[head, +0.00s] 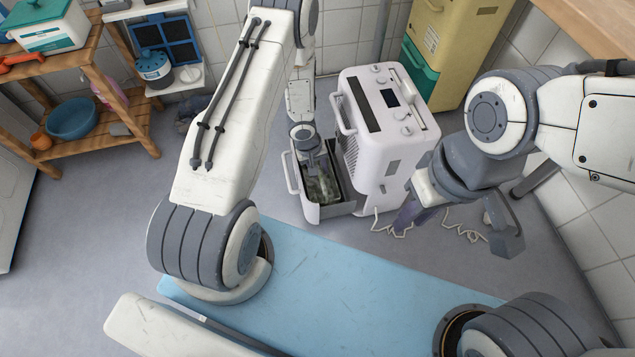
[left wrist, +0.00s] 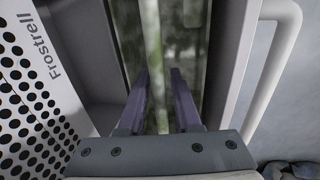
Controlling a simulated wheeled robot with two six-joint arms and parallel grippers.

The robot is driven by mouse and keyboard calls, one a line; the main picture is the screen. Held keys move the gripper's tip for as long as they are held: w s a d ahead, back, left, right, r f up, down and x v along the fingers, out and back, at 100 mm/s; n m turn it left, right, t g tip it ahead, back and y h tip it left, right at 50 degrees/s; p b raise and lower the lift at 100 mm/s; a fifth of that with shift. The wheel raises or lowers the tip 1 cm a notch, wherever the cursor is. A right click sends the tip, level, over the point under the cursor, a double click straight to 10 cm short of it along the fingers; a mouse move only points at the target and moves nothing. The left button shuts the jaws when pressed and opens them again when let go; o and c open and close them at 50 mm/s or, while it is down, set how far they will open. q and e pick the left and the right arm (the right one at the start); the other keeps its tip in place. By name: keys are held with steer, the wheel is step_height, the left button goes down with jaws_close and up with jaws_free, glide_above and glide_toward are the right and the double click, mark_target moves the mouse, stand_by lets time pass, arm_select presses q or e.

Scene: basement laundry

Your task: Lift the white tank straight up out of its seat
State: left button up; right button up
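The white tank (head: 331,210) sticks out of the left side of a white dehumidifier (head: 375,130). Its top is open, and murky greenish contents show inside. A white loop handle (head: 290,173) is on its outer side; in the left wrist view this handle (left wrist: 283,60) is at the right. My left gripper (head: 318,170) points down over the tank's opening; in the left wrist view its fingers (left wrist: 158,73) are apart, with a pale strip seen between them. Whether they touch anything is unclear. My right gripper (head: 460,230) is spread and empty, right of the dehumidifier.
A blue mat (head: 340,275) lies on the floor in front. A pale cord (head: 460,232) lies right of the dehumidifier. A wooden shelf (head: 130,118) with a blue bowl (head: 72,118) stands at left. A yellow and green cabinet (head: 455,45) stands behind.

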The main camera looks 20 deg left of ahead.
arm_select(q)
steer(key=shift+d+f, duration=0.1)
steer(key=shift+f, duration=0.6)
steer(key=shift+r, duration=0.1)
arm_select(e)
steer(key=shift+f, duration=0.6)
arm_select(q)
jaws_close()
steer(key=shift+w, duration=0.1)
arm_select(e)
steer(key=shift+r, duration=0.1)
